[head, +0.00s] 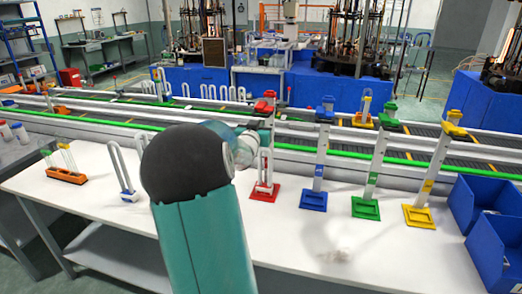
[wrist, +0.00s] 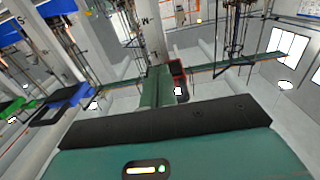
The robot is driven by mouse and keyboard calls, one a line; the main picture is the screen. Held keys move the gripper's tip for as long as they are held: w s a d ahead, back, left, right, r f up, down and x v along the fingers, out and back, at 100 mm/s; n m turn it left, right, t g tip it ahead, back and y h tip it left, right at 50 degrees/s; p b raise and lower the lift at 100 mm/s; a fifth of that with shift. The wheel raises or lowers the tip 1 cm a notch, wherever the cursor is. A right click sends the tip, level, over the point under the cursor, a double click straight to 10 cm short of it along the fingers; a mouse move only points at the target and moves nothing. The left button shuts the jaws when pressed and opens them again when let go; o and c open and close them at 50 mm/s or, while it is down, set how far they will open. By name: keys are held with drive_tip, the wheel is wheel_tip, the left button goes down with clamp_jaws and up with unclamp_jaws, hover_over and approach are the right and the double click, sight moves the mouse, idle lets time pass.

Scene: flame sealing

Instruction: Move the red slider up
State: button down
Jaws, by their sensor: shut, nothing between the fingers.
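The red stand has a red base (head: 264,193) on the white table, right of my arm. Its pale upright carries a red block (head: 263,106) at the top, which I take to be the slider. A clear U-shaped tube stands at its lower part. My teal arm covers the area just left of the stand. My gripper (wrist: 158,86) shows in the wrist view as a teal piece beyond the dark bar, shut and empty. A dark red-edged part (wrist: 177,72) appears beside its tip. I cannot tell whether they touch.
Blue (head: 313,200), green (head: 365,208) and yellow (head: 417,216) stands line up to the right. Blue bins (head: 490,245) sit at the right edge. An orange rack (head: 66,176) and U-tubes stand at left. Conveyor rails run behind.

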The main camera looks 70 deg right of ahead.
drive_tip(key=s+a, duration=0.1)
drive_tip(key=a, duration=0.8)
drive_tip(key=shift+s+a, duration=0.25)
drive_tip(key=shift+a, duration=0.1)
idle(0.5)
drive_tip(key=w+a+n+t+y, duration=0.3)
drive_tip(key=w+a+y, duration=0.15)
drive_tip(key=a, duration=0.65)
drive_tip(key=w+a+n+t+y, duration=0.2)
drive_tip(key=w+a+n+y, duration=0.15)
drive_tip(key=w+a, duration=0.45)
drive_tip(key=w+a+n+t+y, duration=0.3)
drive_tip(key=a+y, duration=0.2)
drive_tip(key=a, duration=0.8)
drive_tip(key=s+a+f+n+g+y, duration=0.1)
drive_tip(key=s+a+n+y, duration=0.15)
drive_tip(key=a, duration=0.55)
drive_tip(key=s+a+f+n+g+y, duration=0.15)
drive_tip(key=s+a, duration=0.25)
drive_tip(key=a, duration=0.4)
drive_tip(key=s+a+f+n+g, duration=0.2)
drive_tip(key=s+a, duration=0.4)
drive_tip(key=s, duration=0.3)
drive_tip(key=shift+a+n+g+y, duration=0.25)
drive_tip(key=shift+n+g+y, duration=0.1)
drive_tip(key=shift+y, duration=0.05)
